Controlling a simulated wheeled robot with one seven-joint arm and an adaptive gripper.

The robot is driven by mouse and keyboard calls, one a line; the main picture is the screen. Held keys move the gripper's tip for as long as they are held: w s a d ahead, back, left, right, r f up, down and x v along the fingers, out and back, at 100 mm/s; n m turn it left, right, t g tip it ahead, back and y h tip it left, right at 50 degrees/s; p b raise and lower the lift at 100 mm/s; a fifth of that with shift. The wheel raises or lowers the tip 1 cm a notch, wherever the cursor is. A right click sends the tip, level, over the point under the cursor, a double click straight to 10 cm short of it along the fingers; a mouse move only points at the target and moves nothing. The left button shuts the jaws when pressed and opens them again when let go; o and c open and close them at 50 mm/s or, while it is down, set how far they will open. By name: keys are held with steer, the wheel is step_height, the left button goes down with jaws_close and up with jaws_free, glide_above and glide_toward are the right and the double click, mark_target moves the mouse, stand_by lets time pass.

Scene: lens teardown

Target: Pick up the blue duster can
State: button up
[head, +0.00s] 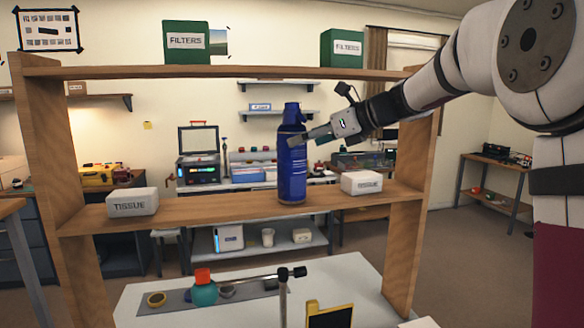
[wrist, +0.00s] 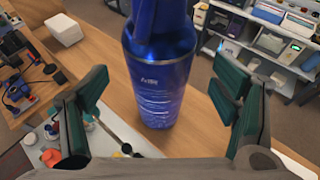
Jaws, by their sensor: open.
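The blue duster can (head: 292,165) stands upright on the middle wooden shelf, between two white tissue boxes. My gripper (head: 306,139) is at the can's upper right side in the head view, with its fingers pointing at the can. In the wrist view the can (wrist: 158,65) is in front of the fingers, roughly centred between them, and the open gripper (wrist: 155,105) has one finger on each side. The fingers look apart from the can there. From the head view I cannot tell whether a finger touches it.
White tissue boxes (head: 132,202) and (head: 361,182) sit left and right on the shelf (head: 240,213). Green filter boxes (head: 186,42) stand on the top board (head: 270,72) above. A work table (head: 150,310) below holds a teal bulb with a red top (head: 204,290) and a black-ended stand (head: 284,275).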

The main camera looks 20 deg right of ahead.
steer(key=x, duration=0.5)
steer(key=shift+a+f+p, duration=0.1)
steer(key=shift+p, duration=0.2)
jaws_close()
